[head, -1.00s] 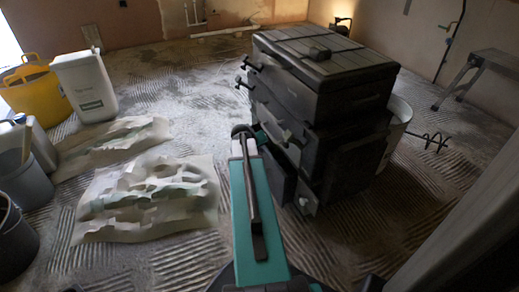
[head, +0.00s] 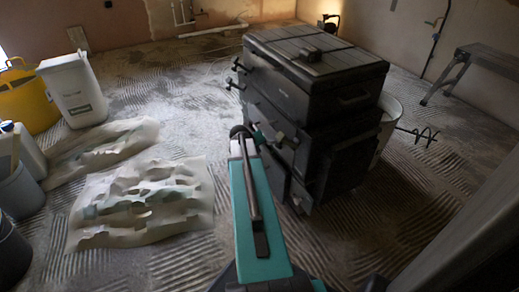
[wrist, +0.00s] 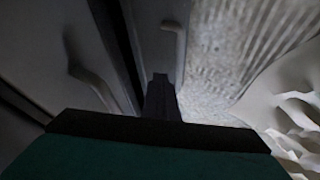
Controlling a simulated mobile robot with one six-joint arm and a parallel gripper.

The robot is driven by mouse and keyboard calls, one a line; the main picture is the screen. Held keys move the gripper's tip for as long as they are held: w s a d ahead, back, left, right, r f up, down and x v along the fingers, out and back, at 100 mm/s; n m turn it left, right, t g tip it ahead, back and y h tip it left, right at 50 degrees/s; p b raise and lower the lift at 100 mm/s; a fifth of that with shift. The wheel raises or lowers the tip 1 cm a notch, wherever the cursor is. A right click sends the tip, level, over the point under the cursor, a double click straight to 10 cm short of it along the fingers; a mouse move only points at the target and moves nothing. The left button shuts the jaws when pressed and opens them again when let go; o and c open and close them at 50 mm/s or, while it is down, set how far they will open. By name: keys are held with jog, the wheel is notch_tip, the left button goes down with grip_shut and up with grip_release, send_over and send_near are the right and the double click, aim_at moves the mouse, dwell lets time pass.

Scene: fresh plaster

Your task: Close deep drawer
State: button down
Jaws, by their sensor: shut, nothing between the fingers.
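The dark tool chest (head: 318,105) stands on the floor, and its deep drawer (head: 274,176) shows low on its left side, partly hidden behind my teal arm. The drawer's front appears close to the chest body; I cannot tell whether it is fully flush. In the wrist view, dark chest panels (wrist: 50,40) with a curved handle fill the left side. My gripper (wrist: 161,85) is shut and empty, its dark fingers pointing along the chest fronts. I cannot tell whether they touch. In the head view, the fingertips are not clear.
Torn paper sheets (head: 143,203) lie on the ridged floor to the left. A white tub (head: 75,90), a yellow bucket (head: 28,95) and grey buckets stand farther left. A pale bucket (head: 391,125) with a spiral mixer (head: 420,134) stands behind the chest. A step bench (head: 485,62) is at right.

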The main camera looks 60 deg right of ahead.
jog(key=w+a+f+p+v, duration=0.1)
jog(key=p+v, duration=0.3)
jog(key=v, duration=0.7)
jog(key=shift+w+a, duration=0.2)
jog(key=shift+a, duration=0.45)
jog(key=c, duration=2.5)
grip_release()
jog(key=shift+r, duration=0.1)
